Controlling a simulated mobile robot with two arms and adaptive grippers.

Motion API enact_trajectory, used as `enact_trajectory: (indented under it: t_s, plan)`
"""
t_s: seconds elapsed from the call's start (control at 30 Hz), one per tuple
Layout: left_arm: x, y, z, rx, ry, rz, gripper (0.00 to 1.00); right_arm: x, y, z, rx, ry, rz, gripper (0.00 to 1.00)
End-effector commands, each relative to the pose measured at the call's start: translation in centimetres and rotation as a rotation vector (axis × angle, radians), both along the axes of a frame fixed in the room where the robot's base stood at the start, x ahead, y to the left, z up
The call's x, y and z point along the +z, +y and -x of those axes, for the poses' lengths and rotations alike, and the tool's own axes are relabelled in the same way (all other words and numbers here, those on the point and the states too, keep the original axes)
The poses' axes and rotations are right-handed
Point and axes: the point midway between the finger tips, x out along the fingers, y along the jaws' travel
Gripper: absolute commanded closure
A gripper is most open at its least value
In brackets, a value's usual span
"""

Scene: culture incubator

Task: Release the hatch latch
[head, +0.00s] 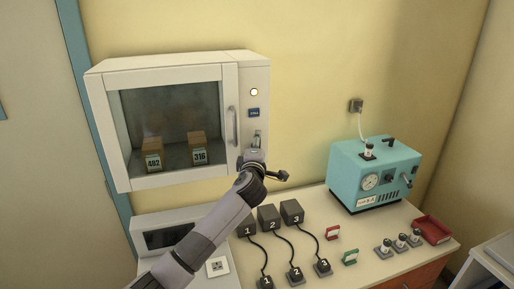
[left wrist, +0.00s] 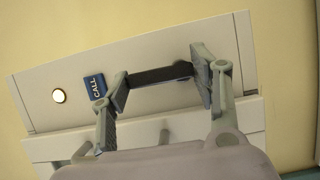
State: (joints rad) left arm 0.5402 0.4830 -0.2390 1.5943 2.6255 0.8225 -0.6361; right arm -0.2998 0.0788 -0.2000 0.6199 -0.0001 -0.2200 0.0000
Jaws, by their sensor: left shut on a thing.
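The white incubator cabinet (head: 253,72) hangs on the yellow wall, its glass-fronted hatch (head: 165,72) closed, with a vertical handle (head: 233,126) at its right edge. The latch, a dark bar (left wrist: 150,76), lies on the panel beside the blue CALL button (left wrist: 95,87). My left gripper (left wrist: 162,74) is shut on the latch, one finger at each end of the bar. In the head view my left gripper (head: 256,143) is at the panel below the blue button (head: 254,112) and largely hides the latch. My right gripper is not in view.
Two boxes marked 482 (head: 153,162) and 316 (head: 198,155) stand behind the glass. A round white light (head: 254,92) is above the button. The counter below holds numbered black blocks (head: 269,218) with cables, and a teal machine (head: 372,175) to the right.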

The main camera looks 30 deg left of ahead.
Motion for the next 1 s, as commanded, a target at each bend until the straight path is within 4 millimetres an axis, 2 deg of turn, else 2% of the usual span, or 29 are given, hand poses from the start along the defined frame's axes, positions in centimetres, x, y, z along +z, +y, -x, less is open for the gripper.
enact_trajectory:
  t_s: [0.2,0.23,0.53,0.87,1.0]
  plan:
    - [-0.1,-0.1,0.0,-0.001,0.003,-0.003,0.71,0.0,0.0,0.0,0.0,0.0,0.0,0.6]
    - [-0.1,-0.1,0.0,-0.001,0.002,-0.002,0.43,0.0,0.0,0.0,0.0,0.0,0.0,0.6]
    - [-0.1,0.0,0.0,0.0,0.0,-0.001,0.23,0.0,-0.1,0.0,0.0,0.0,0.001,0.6]
    - [0.0,-0.1,0.1,0.0,0.0,0.0,0.23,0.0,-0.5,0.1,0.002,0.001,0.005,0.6]
    - [-0.1,-0.6,1.1,-0.001,0.0,-0.001,0.23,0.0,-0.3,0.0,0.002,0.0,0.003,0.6]
